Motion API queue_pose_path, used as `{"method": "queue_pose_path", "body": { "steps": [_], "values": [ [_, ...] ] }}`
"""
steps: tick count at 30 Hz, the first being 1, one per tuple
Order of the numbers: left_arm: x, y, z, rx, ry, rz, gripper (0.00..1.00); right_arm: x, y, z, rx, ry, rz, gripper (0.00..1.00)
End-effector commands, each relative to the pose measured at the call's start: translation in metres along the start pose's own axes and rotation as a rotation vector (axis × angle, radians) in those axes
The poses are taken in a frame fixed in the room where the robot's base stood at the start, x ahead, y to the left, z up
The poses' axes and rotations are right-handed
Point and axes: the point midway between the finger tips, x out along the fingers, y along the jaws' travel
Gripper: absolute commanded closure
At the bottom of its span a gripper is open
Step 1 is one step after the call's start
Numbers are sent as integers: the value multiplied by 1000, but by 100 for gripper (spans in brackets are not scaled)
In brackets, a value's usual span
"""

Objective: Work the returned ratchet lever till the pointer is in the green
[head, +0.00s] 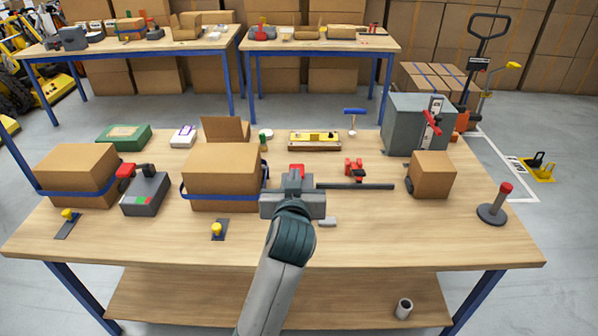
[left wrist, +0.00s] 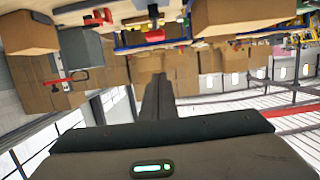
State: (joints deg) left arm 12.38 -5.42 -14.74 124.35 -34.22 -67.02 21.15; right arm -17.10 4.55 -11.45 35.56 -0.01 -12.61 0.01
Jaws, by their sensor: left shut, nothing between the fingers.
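A grey ratchet unit (head: 145,194) with a red-tipped lever (head: 125,171) stands beside the left strapped box in the head view. A small red and green gauge (head: 140,200) is on it; its pointer is too small to read. My left gripper (head: 294,180) is over the table to the right of the middle strapped box, shut and empty. A red part (head: 296,168) shows just beyond it; my gripper hides most of what is there, so I cannot tell if they touch. The shut fingers (left wrist: 158,100) also show in the left wrist view. My right gripper is not in view.
Cartons with blue straps (head: 76,176) (head: 222,178) stand on the table. A dark bar (head: 355,186), a red clamp (head: 353,168), a small carton (head: 432,175) and a grey cabinet (head: 410,125) are to the right. The front edge is mostly clear, with yellow-knobbed pieces (head: 218,230) near it.

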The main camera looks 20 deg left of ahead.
Motion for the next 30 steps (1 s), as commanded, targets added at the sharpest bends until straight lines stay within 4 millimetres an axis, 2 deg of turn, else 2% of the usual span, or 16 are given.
{"method": "queue_pose_path", "body": {
  "steps": [8,14,20,30],
  "values": [
    [1,0,0,1,-1,1,100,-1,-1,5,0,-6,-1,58],
    [11,0,0,2,-1,1,100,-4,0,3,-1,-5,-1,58],
    [35,0,-2,4,-1,1,100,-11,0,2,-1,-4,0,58],
    [91,0,-2,5,-1,0,100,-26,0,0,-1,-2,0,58]
  ]
}}
